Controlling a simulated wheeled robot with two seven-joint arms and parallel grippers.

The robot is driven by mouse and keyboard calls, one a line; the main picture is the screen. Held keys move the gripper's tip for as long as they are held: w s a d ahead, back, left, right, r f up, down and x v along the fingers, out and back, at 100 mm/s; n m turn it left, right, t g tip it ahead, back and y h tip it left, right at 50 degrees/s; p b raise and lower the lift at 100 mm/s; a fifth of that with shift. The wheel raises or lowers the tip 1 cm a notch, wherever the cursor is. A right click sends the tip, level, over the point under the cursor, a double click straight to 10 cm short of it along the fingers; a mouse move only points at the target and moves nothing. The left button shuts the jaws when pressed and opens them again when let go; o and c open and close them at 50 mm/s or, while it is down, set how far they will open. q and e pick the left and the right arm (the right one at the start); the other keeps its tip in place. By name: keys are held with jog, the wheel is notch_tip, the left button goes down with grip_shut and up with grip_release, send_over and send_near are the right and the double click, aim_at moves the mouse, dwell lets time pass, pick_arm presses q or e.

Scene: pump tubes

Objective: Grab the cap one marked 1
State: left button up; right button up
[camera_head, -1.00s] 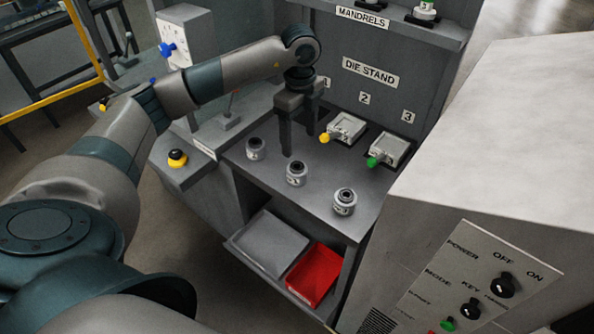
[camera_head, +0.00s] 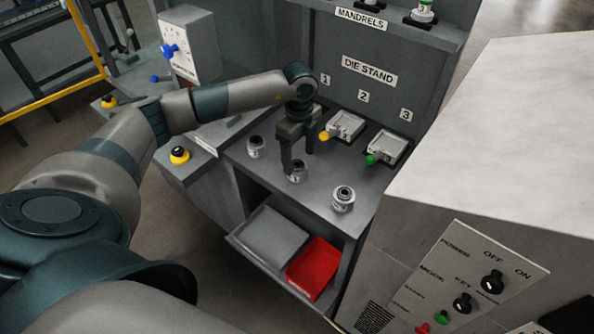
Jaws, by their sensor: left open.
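One finger partly covers that cap. I cannot tell whether they touch. My right gripper is out of view.
Behind the caps are die stand units with a yellow knob (camera_head: 324,136) and a green knob (camera_head: 371,160). A grey tray (camera_head: 268,238) and a red tray (camera_head: 314,268) sit below the bench. A large pale cabinet (camera_head: 490,130) bounds the right side.

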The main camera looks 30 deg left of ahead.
aim_at(297, 164)
pick_arm(q)
jog(key=shift+s+a+f+p, duration=0.1)
jog(key=shift+s+f+p, duration=0.15)
jog(key=shift+f+p, duration=0.4)
notch_tip(297, 164, down, 3)
jog(key=shift+s+r+p, duration=0.1)
jog(key=shift+p, duration=0.6)
jog(key=shift+f, duration=0.35)
jog(key=shift+r, duration=0.1)
jog(key=c, duration=1.4)
jog(key=shift+r, duration=0.15)
